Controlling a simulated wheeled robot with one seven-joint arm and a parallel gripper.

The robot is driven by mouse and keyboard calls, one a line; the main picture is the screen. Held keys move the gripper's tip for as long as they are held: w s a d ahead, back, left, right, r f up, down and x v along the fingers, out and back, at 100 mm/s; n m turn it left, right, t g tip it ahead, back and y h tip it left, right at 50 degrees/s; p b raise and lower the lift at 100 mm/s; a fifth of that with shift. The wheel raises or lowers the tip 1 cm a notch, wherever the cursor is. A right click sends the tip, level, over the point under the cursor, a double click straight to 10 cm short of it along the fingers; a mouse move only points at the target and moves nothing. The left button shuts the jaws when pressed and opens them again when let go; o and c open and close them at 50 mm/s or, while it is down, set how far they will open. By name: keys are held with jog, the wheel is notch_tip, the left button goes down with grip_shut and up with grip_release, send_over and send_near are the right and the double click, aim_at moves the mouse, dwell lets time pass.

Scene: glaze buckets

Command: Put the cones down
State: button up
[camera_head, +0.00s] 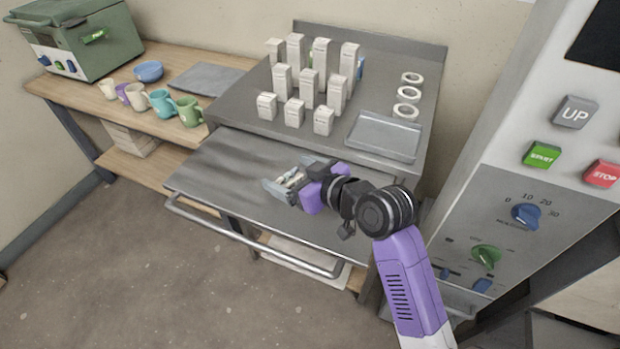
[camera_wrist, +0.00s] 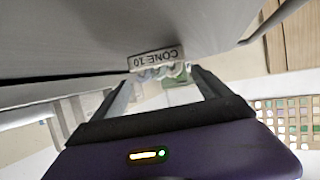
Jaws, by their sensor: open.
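A small cone pack with a "CONE 10" label (camera_wrist: 156,57) shows upside down in the wrist view, just beyond my fingertips, with pale and greenish pieces (camera_wrist: 160,73) beside it. In the head view, small pale and dark pieces (camera_head: 292,180) show between my fingers over the lower metal shelf (camera_head: 225,165). My gripper (camera_head: 289,177) is open, low over that shelf, its fingers on either side of the pieces. The fingers also show in the wrist view (camera_wrist: 160,88). I cannot tell whether the pack rests on the metal or touches a finger.
Several white boxes (camera_head: 308,82), white rings (camera_head: 408,94) and a grey tray (camera_head: 385,136) stand on the raised metal top behind. A handle bar (camera_head: 250,240) runs along the shelf front. Mugs (camera_head: 160,102) stand left; a control panel (camera_head: 530,215) stands right. The shelf's left part is clear.

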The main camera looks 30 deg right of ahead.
jog(key=v, duration=0.8)
jog(key=shift+s, duration=0.15)
jog(key=shift+r, duration=0.15)
jog(key=s+d+r+m+t+h, duration=0.2)
jog(key=d+r+m+t+h, duration=0.2)
jog(key=shift+t+h, duration=0.5)
jog(key=s+f, duration=0.1)
jog(key=s, duration=0.2)
jog(key=s+a+f, duration=0.1)
jog(key=s, duration=0.3)
jog(key=s+f, duration=0.1)
jog(key=s, duration=0.2)
jog(key=shift+s+a, duration=0.35)
jog(key=shift+s, duration=0.05)
jog(key=s+a+f+g+y, duration=0.1)
jog(key=s+a+f, duration=0.1)
jog(key=s, duration=0.7)
jog(key=s+a+f+n+g, duration=0.1)
jog(key=s+a+f+g, duration=0.1)
jog(key=s, duration=0.8)
jog(key=shift+s+a+f+y, duration=0.4)
jog(key=shift+a+f, duration=0.3)
jog(key=shift+f, duration=0.1)
